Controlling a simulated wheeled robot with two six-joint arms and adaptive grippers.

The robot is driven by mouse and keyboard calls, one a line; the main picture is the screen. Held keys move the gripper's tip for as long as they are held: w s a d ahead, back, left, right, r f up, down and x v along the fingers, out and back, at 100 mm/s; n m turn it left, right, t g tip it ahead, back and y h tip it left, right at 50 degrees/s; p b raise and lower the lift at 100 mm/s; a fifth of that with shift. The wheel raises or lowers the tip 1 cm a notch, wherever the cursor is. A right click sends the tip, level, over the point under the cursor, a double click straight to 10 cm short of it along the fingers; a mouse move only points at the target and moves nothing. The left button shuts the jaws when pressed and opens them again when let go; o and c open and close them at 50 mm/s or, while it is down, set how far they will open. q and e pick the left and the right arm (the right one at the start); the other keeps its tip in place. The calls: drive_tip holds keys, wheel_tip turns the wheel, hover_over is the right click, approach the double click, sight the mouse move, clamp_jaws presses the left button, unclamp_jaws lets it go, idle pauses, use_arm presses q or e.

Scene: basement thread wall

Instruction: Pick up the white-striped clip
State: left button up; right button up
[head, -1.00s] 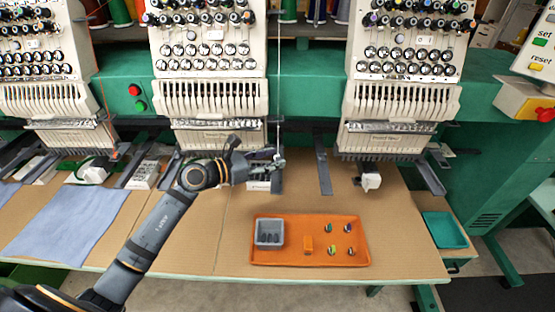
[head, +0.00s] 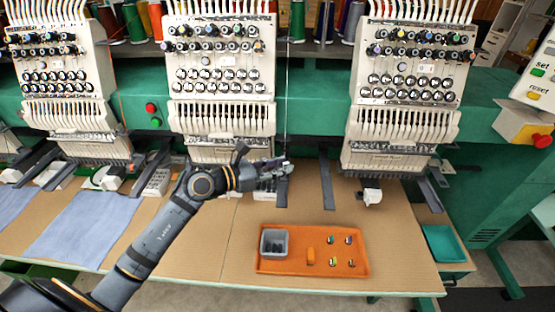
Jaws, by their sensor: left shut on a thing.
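My left gripper (head: 282,168) is up in front of the middle machine head, beyond and above the orange tray (head: 290,268). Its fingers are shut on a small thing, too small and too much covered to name. A thin thread hangs down close to the fingertips; I cannot tell whether it touches them. Several small dark clips with coloured marks, such as this one (head: 348,240) and this one (head: 333,262), lie apart on the right half of the tray. Their stripes are too small to read, so I cannot tell which is white-striped. My right gripper is out of view.
Machine heads (head: 218,85) overhang the brown table (head: 200,245). A teal tray (head: 443,243) is at the right, blue cloth (head: 85,228) at the left.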

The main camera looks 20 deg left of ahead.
use_arm(q)
drive_tip(key=s+d+r+p, duration=0.6)
drive_tip(key=s, duration=0.3)
drive_tip(key=shift+s+r, duration=0.3)
drive_tip(key=shift+r, duration=0.05)
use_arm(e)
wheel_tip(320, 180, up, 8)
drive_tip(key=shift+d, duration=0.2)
use_arm(q)
drive_tip(key=shift+f, duration=0.1)
